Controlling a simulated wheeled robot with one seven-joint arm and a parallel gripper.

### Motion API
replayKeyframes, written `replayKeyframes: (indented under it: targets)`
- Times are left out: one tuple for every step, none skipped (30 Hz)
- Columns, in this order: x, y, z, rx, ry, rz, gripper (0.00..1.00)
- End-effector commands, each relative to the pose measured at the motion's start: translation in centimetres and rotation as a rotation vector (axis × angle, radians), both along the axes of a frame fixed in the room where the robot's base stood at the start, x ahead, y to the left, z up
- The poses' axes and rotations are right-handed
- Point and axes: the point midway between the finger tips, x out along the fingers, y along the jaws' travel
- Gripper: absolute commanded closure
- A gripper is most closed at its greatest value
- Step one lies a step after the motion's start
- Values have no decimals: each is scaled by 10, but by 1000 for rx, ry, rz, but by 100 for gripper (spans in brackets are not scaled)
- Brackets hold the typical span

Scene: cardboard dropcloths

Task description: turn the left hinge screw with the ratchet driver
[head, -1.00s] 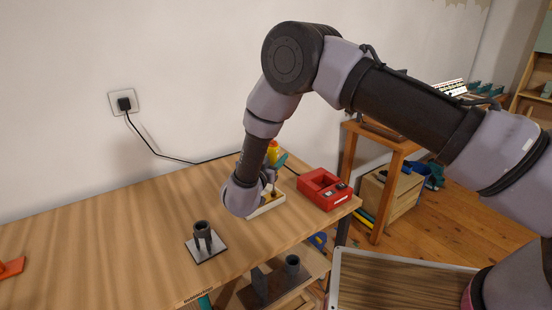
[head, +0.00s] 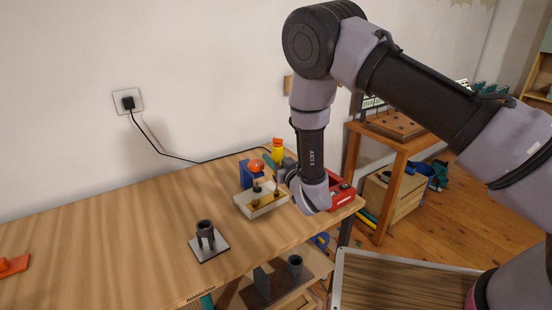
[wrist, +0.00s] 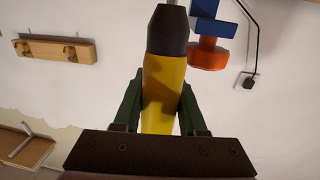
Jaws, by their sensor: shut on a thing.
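My gripper (wrist: 160,88) is shut on the ratchet driver (wrist: 163,85), which has a yellow handle and a black collar. Its grey shaft runs out of the top of the wrist view, so its tip is hidden there. In the head view my gripper (head: 283,177) is at the right end of a pale block (head: 264,208). Small brass-coloured parts (head: 253,204) and a dark upright part (head: 257,188) are on the block. I cannot tell which is the left hinge screw, or whether the driver touches one.
A red case (head: 344,191) is partly behind my wrist. A blue block with an orange top (head: 257,165) and a yellow container (head: 277,153) stand behind the pale block. A dark holder on a plate (head: 206,236) is in front. The left tabletop (head: 110,235) is mostly clear.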

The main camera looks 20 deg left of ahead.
Motion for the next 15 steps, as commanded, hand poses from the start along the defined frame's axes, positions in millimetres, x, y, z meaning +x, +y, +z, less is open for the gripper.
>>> replayKeyframes:
  targets:
    - [2,-1,-1,-2,1,43,100]
    - [1,-1,-1,-1,2,71,100]
    - [1,1,-1,-1,1,102,100]
    - [0,2,-1,0,2,121,100]
    - [0,2,-1,0,2,137,100]
    - [-1,3,-1,0,2,152,100]
    - [-2,4,-1,0,1,160,100]
    - [-2,4,-1,0,0,164,100]
    - [-2,5,0,0,0,167,100]
    - [-2,5,0,0,0,167,100]
    - [-2,5,0,1,0,167,100]
    - [-2,5,0,1,0,166,100]
    - [-2,5,0,1,0,166,100]
    - [-2,5,0,1,0,166,100]
    - [-2,5,0,1,0,166,100]
